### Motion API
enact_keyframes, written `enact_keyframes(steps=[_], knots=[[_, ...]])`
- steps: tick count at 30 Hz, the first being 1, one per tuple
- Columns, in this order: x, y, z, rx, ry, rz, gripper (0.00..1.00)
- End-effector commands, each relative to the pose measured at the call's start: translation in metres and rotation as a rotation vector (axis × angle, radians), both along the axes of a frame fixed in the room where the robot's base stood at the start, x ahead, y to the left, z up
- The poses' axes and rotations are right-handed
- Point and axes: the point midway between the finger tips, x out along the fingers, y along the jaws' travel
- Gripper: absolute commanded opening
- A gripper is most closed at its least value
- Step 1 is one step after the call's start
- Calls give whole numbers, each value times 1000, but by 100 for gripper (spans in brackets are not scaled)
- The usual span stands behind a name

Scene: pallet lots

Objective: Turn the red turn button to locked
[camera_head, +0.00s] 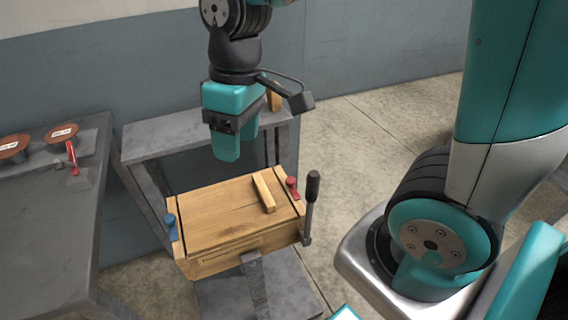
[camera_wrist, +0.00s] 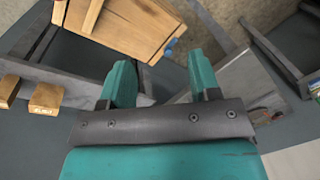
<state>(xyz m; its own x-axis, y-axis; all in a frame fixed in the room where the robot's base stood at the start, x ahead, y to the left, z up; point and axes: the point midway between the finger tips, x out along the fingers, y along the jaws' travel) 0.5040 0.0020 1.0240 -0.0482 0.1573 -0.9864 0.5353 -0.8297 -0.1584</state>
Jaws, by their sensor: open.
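The red turn button (camera_head: 292,184) sits at the right back corner of a wooden box (camera_head: 225,225) with a flat lid, in the head view. A blue turn button (camera_head: 170,222) sits at the box's left side; it also shows in the wrist view (camera_wrist: 171,45). A light wooden bar (camera_head: 264,192) lies on the lid near the red button. My gripper (camera_head: 237,143) is open and empty, above and behind the box, left of the red button and apart from it. In the wrist view its two fingers (camera_wrist: 162,78) stand apart. I cannot make out the red button there.
A black-handled lever (camera_head: 311,200) stands upright at the box's right side, close to the red button. A grey stand (camera_head: 185,137) is behind the box. A grey table (camera_head: 45,215) at left holds two brown discs and a red-handled object (camera_head: 72,156). Wooden blocks (camera_wrist: 46,98) show in the wrist view.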

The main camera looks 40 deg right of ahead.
Motion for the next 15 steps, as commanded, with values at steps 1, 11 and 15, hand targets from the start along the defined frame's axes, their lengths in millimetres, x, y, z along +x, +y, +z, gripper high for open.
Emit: enact_keyframes(steps=[1,11,15], knots=[[25,-14,1,-53,37,-13,57],[114,-107,-63,-310,239,-32,57],[121,-124,-80,-349,285,-32,57]])
